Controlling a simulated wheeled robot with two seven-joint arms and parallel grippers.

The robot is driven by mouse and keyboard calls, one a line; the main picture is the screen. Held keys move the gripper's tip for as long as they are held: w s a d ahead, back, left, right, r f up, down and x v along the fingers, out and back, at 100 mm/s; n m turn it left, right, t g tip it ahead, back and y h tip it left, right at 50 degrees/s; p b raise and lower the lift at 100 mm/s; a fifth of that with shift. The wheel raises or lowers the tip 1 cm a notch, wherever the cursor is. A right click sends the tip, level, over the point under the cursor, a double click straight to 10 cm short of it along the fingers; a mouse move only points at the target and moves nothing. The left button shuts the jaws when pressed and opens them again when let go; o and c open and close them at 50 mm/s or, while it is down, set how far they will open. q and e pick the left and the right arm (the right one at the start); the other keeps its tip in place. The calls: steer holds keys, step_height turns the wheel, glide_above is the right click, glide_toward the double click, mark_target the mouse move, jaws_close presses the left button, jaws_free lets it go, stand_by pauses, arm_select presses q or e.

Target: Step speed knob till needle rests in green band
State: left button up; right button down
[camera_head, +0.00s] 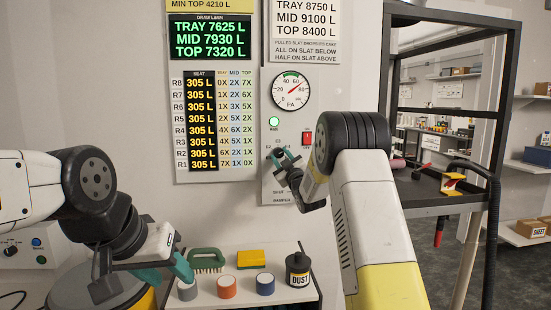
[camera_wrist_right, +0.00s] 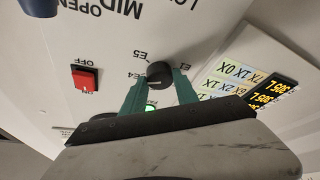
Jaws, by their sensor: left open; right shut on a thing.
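The gauge (camera_head: 291,91) marked PA is on the wall panel. It has a green band at the top of its dial, and its red needle points up and to the right. Whether the needle tip lies inside the band is too small to tell. The black speed knob (camera_wrist_right: 160,74) sits between the teal fingertips of my right gripper (camera_wrist_right: 158,84), which is shut on it, with E1, E4 and E5 marks around it. In the head view my right gripper (camera_head: 284,160) is at the panel below the gauge and largely hides the knob. My left gripper (camera_head: 168,273) is open and empty above the shelf's left end.
A red rocker switch (camera_head: 307,138) and a lit green lamp (camera_head: 274,121) are close to the knob. A brush (camera_head: 207,257), a yellow sponge (camera_head: 251,258), several small jars and a black DUST bottle (camera_head: 298,270) stand on the white shelf below. A dark-framed rack (camera_head: 440,205) is at the right.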

steer(key=shift+n+g+y, duration=0.3)
steer(key=shift+n, duration=0.5)
steer(key=c, duration=0.9)
jaws_free()
steer(key=shift+c, duration=0.2)
steer(key=v, duration=0.7)
steer(key=shift+s, duration=0.4)
steer(key=shift+d+f, duration=0.1)
